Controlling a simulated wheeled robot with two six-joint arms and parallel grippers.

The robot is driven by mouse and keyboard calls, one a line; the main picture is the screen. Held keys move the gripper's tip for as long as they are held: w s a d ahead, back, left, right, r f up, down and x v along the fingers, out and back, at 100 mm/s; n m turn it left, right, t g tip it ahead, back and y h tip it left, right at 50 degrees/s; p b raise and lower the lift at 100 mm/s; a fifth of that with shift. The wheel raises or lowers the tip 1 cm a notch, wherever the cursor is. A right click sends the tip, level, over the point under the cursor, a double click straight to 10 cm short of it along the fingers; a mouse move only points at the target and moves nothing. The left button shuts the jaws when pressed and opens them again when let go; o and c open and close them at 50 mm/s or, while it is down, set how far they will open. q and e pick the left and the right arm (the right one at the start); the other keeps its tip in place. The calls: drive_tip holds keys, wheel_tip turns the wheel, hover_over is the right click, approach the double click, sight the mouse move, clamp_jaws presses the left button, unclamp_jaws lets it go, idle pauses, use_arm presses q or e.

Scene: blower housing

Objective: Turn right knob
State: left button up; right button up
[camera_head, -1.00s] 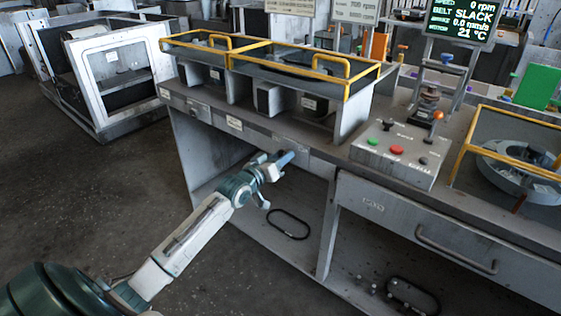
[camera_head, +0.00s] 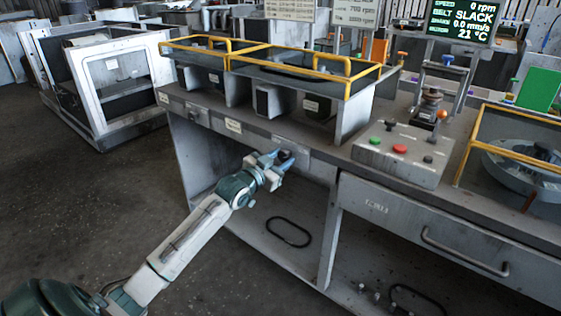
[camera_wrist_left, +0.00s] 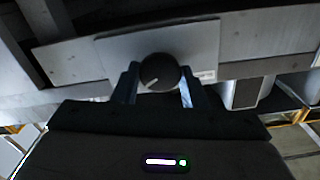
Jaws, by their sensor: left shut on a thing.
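The right knob (camera_wrist_left: 158,72) is a round dark knob with a pale pointer line, on a light plate (camera_wrist_left: 110,55) in the left wrist view. The pointer slants down to the left there. My left gripper (camera_head: 283,156) is at the knob on the bench's front rail in the head view. Its two blue fingers (camera_wrist_left: 158,84) stand on either side of the knob in the wrist view and are shut on it. In the head view the fingers partly hide the knob. My right gripper is not in view.
The control box (camera_head: 403,154) with green, red and black buttons sits on the bench top to the right. Yellow rails (camera_head: 345,70) stand above the rail. A black belt loop (camera_head: 288,232) lies on the lower shelf. A screen (camera_head: 462,20) reads SLACK and 0 rpm.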

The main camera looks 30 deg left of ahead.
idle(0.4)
use_arm(q)
drive_tip(key=o, duration=1)
drive_tip(key=shift+c, duration=0.2)
drive_tip(key=s+p, duration=0.2)
drive_tip(key=s, duration=0.8)
drive_tip(key=shift+s+a, duration=0.4)
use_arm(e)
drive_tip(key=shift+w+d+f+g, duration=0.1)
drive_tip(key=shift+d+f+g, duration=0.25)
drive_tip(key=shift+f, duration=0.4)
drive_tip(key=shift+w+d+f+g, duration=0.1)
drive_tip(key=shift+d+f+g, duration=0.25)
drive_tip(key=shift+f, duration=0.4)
